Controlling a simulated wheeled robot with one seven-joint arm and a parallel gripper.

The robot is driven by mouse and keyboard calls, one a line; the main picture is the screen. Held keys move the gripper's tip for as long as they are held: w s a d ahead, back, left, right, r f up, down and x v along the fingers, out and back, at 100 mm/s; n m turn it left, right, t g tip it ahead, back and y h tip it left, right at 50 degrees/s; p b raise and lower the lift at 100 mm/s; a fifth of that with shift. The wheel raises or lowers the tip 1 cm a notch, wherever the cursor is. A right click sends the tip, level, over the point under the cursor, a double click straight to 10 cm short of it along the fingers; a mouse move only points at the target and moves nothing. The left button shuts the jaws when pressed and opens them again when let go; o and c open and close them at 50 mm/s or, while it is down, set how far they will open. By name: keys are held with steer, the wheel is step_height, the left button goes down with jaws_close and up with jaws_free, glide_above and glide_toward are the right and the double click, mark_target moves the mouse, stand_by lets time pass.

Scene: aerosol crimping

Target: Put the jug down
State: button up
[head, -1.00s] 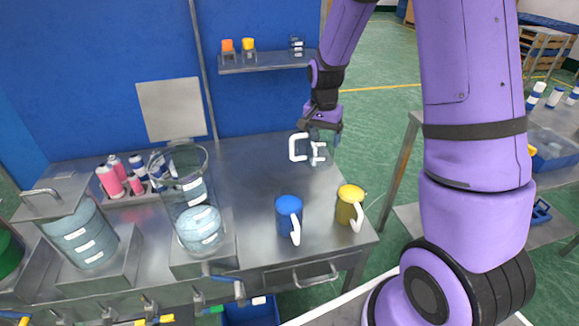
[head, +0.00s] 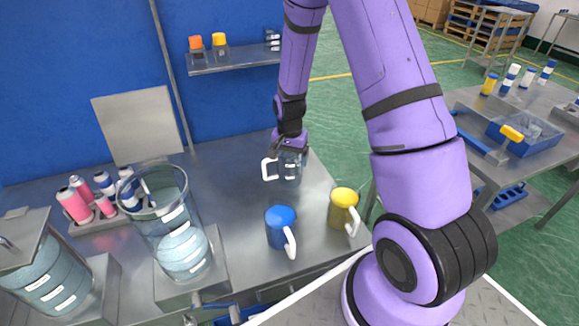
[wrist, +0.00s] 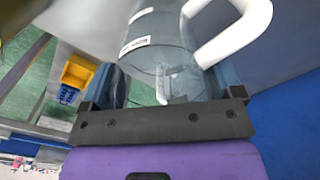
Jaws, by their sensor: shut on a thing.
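The jug (head: 289,172) is clear with a white handle and stands upright at the back right of the steel table (head: 228,180). Its base appears to be at the tabletop; I cannot tell whether it touches. My gripper (head: 289,150) is above it, shut on its upper part. In the wrist view the clear jug (wrist: 160,45), with white label strips and its white handle, sits between the two fingers of my gripper (wrist: 170,88).
A large clear vessel (head: 160,205) and a rack of pink and white cans (head: 95,200) are to the left. A wall shelf (head: 235,62) is behind.

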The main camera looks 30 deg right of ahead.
steer(key=shift+f, duration=1.85)
steer(key=shift+f, duration=0.1)
steer(key=o, duration=1.1)
